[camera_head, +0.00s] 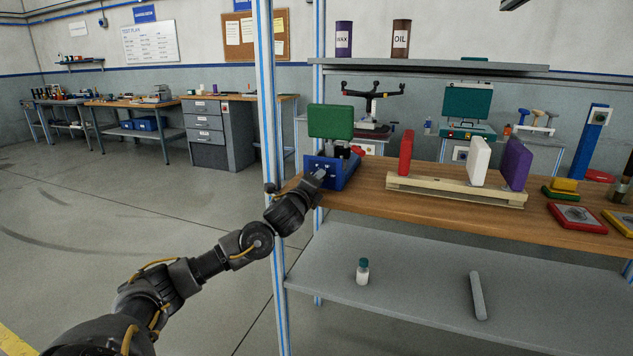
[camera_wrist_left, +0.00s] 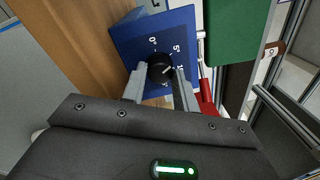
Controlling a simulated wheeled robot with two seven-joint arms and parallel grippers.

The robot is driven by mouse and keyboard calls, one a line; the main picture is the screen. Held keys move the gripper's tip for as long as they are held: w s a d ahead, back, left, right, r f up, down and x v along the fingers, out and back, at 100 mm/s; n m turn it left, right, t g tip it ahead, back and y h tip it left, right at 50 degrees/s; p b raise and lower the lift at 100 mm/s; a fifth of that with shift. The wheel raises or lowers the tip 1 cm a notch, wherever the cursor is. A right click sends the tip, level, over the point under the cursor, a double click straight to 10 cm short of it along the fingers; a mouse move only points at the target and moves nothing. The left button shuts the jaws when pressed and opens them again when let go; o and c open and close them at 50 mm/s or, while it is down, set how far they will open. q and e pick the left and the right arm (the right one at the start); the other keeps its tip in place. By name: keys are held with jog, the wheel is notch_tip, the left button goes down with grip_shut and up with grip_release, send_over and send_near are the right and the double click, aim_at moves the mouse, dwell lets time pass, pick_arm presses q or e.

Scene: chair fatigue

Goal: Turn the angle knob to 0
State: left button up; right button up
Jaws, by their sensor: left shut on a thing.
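The black angle knob (camera_wrist_left: 160,67) sits on the face of a blue box (camera_wrist_left: 185,28), with white angle marks such as 0° and 5° printed around it. A pale mark on the knob points to the lower right in the left wrist view, away from the 0° mark. My left gripper (camera_wrist_left: 160,80) is shut on the knob, one finger on each side. In the head view, my left gripper (camera_head: 318,178) reaches the front of the blue box (camera_head: 345,174), and its fingers and arm hide the knob. My right gripper does not show.
A green pad (camera_head: 330,121) stands above the box. On the wooden bench (camera_head: 410,206) to the right, a pale rack (camera_head: 455,193) carries red, white and purple blocks. A lower shelf holds a small bottle (camera_head: 362,271) and a grey bar (camera_head: 478,296). A blue-striped post (camera_head: 268,120) stands close to my left arm.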

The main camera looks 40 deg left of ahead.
pick_arm(q)
jog(key=shift+n, duration=0.6)
jog(key=shift+n+p, duration=0.3)
jog(key=shift+n, duration=0.2)
jog(key=shift+r+n+p, duration=0.1)
jog(key=shift+n+p, duration=0.3)
jog(key=shift+n, duration=0.5)
jog(key=n+y+p, duration=0.1)
jog(key=n+p, duration=0.2)
jog(key=n, duration=0.2)
jog(key=n+p, duration=0.3)
jog(key=shift+d+n, duration=0.1)
jog(key=shift+n, duration=0.2)
jog(key=shift+n+g+y, duration=0.3)
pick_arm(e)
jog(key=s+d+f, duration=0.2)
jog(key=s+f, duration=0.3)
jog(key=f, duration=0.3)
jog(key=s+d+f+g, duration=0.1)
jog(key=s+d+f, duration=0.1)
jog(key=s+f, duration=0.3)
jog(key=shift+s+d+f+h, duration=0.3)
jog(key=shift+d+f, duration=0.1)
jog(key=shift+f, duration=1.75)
